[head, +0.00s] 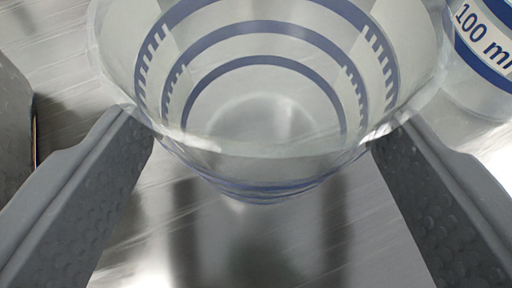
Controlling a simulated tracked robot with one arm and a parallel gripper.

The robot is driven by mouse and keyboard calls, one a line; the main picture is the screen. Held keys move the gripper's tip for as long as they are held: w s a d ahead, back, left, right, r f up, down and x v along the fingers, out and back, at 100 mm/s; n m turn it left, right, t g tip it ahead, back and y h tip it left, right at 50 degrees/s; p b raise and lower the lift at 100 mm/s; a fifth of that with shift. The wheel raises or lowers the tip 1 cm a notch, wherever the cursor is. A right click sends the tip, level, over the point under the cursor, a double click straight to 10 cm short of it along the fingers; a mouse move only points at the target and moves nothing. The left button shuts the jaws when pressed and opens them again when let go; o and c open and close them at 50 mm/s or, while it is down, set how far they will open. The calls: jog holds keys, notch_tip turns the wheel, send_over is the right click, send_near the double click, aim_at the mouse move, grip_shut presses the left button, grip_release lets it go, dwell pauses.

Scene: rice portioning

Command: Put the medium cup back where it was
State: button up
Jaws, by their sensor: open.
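A clear cup with blue ring markings (265,145) fills the upper middle of the head view. I look down into it, and it looks empty. My gripper (255,130) is open, with one grey finger on each side of the cup. The fingertips are close to the cup's left and right sides; I cannot tell whether they touch it. The cup's far rim is cut off by the top edge. I cannot tell from this view alone whether this is the medium cup.
Another clear cup with a blue band and "100 m" lettering (490,45) stands close by at the upper right. A dark grey object (14,130) is at the left edge. The brushed metal surface (235,255) is bare in front of the cup.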

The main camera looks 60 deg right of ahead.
jog(key=p+v, duration=0.2)
jog(key=v, duration=0.8)
jog(key=shift+s+a+r+p, duration=0.15)
jog(key=shift+s+a+p, duration=0.1)
jog(key=shift+p, duration=0.1)
jog(key=shift+w, duration=0.1)
